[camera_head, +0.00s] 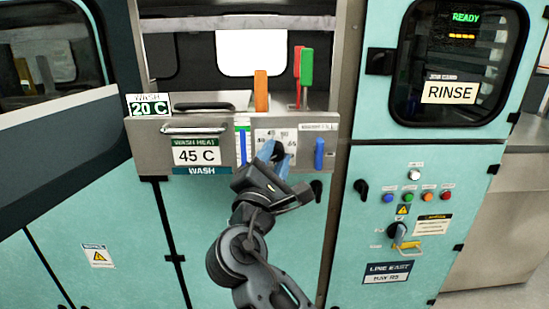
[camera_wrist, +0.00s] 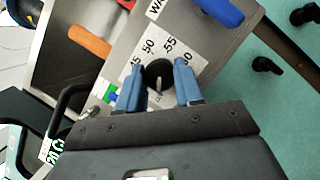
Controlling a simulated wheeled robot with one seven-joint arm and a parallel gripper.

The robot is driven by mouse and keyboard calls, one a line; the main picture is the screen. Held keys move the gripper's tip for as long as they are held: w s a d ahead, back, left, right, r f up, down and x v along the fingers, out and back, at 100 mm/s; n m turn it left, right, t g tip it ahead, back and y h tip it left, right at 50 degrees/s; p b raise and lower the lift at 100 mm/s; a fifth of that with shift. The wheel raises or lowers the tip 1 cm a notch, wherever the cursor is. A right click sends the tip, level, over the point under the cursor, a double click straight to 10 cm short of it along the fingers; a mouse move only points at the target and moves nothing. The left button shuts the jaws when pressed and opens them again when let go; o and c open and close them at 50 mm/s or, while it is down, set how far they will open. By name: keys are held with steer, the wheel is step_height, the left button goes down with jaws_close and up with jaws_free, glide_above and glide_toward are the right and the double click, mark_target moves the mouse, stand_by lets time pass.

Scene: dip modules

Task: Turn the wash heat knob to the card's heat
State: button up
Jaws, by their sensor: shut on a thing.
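The wash heat card (camera_head: 196,152) reads 45 C on the front of the wash panel in the head view. The wash heat knob (camera_wrist: 158,73) is a dark round knob on a pale dial plate (camera_wrist: 150,47) with marks around 45, 50, 55 and 60. My gripper (camera_wrist: 159,75) has its blue fingers on both sides of the knob and is shut on it. It also shows in the head view (camera_head: 273,150), where it covers much of the dial. A light line shows on the knob's near side in the wrist view, but I cannot tell which mark it indicates.
A blue slider (camera_head: 319,153) sits right of the dial, and a blue-and-green gauge (camera_head: 242,145) left of it. Orange (camera_head: 261,90), red and green (camera_head: 306,72) handles stand above the panel. Another sign (camera_head: 148,106) reads wash 20 C. The rinse cabinet (camera_head: 452,150) stands right.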

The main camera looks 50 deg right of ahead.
steer(key=shift+m, duration=0.5)
steer(key=m+g+y, duration=0.1)
steer(key=m+g, duration=0.1)
steer(key=m, duration=0.2)
steer(key=shift+r, duration=0.1)
steer(key=m+y, duration=0.1)
steer(key=m, duration=0.4)
steer(key=shift+r+m+g+y, duration=0.15)
steer(key=shift+m+g+y, duration=0.25)
steer(key=m+y, duration=0.2)
steer(key=m, duration=0.2)
steer(key=m+t+y, duration=0.1)
steer(key=m+y, duration=0.1)
steer(key=m, duration=0.2)
steer(key=shift+s, duration=0.1)
steer(key=shift+t, duration=0.3)
steer(key=o, duration=1)
steer(key=shift+r, duration=0.1)
steer(key=shift+o, duration=0.2)
